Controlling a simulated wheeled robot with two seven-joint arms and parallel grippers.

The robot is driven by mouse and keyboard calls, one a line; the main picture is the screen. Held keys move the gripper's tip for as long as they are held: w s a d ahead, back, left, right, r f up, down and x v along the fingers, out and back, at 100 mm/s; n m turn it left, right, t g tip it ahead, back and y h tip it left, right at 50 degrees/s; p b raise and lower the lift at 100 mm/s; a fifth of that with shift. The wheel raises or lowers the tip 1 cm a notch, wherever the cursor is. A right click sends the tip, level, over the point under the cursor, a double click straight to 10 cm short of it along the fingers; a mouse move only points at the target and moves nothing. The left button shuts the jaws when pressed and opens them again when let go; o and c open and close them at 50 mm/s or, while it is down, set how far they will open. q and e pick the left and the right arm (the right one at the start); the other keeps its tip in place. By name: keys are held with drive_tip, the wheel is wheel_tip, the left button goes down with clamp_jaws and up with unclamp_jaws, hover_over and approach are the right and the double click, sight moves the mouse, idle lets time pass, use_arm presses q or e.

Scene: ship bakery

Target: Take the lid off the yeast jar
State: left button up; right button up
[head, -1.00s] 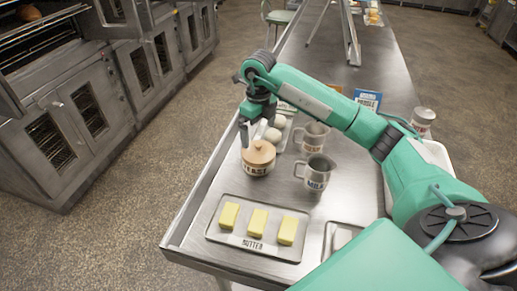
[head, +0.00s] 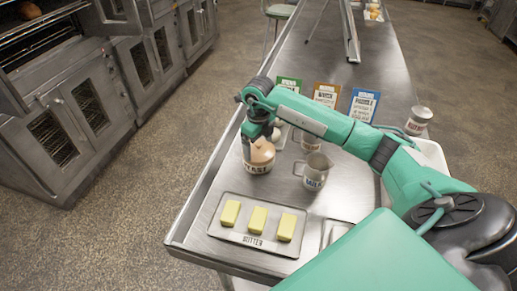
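The yeast jar (head: 257,168) is a squat cream pot with a dark label, upright on the steel table. Its light wooden lid (head: 262,154) sits on top of it. My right gripper (head: 259,142) reaches down over the lid from behind, its fingers apart, one at the lid's left edge and one toward its back right. They hide part of the lid and its knob. I cannot tell whether the fingers touch the lid. My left gripper is not in view.
A butter tray (head: 213,231) with yellow blocks lies in front of the jar. A metal milk jug (head: 314,176) stands close on the right, with another jug (head: 309,139) behind. Eggs and upright cards (head: 326,95) are behind. The table's left edge is near.

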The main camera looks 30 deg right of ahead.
drive_tip(key=shift+s, duration=0.15)
drive_tip(key=c, duration=0.9)
drive_tip(key=shift+a, duration=0.1)
drive_tip(key=shift+c, duration=0.2)
drive_tip(key=shift+s+f, duration=0.1)
drive_tip(key=shift+f, duration=0.05)
drive_tip(key=shift+r+b, duration=0.35)
drive_tip(key=shift+r, duration=0.1)
drive_tip(key=c, duration=0.4)
drive_tip(key=r+b, duration=0.1)
drive_tip(key=r, duration=0.2)
drive_tip(key=r+b, duration=0.1)
drive_tip(key=r, duration=0.6)
drive_tip(key=shift+w+r+b, duration=0.2)
drive_tip(key=shift+w+b, duration=0.05)
drive_tip(key=shift+b, duration=0.15)
clamp_jaws()
wheel_tip(320, 180, up, 9)
hover_over(258, 143)
